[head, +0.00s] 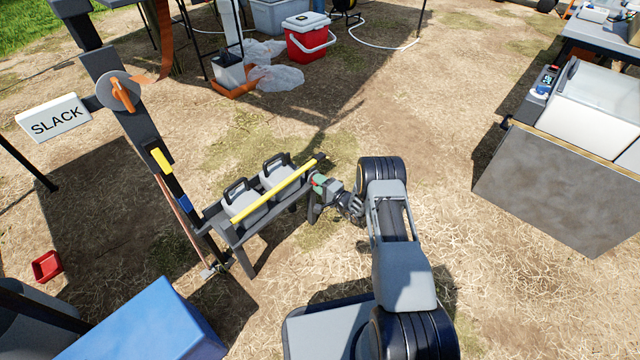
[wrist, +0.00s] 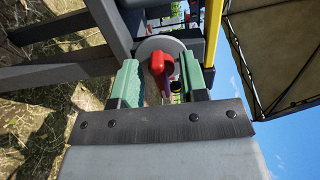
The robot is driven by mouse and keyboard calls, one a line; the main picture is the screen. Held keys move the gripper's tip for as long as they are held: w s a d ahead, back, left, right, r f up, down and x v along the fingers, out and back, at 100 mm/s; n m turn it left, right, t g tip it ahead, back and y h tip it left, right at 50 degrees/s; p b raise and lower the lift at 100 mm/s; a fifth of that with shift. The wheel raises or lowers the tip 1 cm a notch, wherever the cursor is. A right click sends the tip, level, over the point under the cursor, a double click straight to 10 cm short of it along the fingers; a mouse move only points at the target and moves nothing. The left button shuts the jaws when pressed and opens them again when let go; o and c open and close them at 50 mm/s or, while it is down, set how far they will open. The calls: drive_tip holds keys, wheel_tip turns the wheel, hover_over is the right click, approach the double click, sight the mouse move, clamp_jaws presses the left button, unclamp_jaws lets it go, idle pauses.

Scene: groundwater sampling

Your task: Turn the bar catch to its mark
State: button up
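The yellow bar (head: 275,192) lies across the front of a small dark rack that holds two grey handled blocks. At the bar's right end is my gripper (head: 319,182), its green-padded fingers against or near the rack's end. In the wrist view a red catch lever (wrist: 163,65) sits on a round grey disc (wrist: 150,46). My gripper (wrist: 160,88) is open, its two green pads on either side of the lever. The left pad is apart from the lever; I cannot tell whether the right pad touches it. The catch's mark cannot be made out.
A dark post (head: 125,130) with an orange-handled disc and a "SLACK" sign (head: 54,118) stands left of the rack. A blue box (head: 145,325) is at the lower left. A grey-sided stand (head: 555,185) is at right. Ground between is clear.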

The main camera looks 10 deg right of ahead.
clamp_jaws()
drive_tip(key=n+b, duration=0.1)
drive_tip(key=n, duration=0.5)
drive_tip(key=n+b, duration=0.1)
drive_tip(key=n, duration=0.5)
drive_tip(key=n+b, duration=0.1)
drive_tip(key=n, duration=0.5)
drive_tip(key=shift+w+d+f, duration=0.3)
drive_tip(key=shift+d+f, duration=0.05)
drive_tip(key=shift+d, duration=0.05)
drive_tip(key=shift+o, duration=0.4)
unclamp_jaws()
drive_tip(key=shift+a, duration=0.1)
drive_tip(key=shift+s+f, duration=0.1)
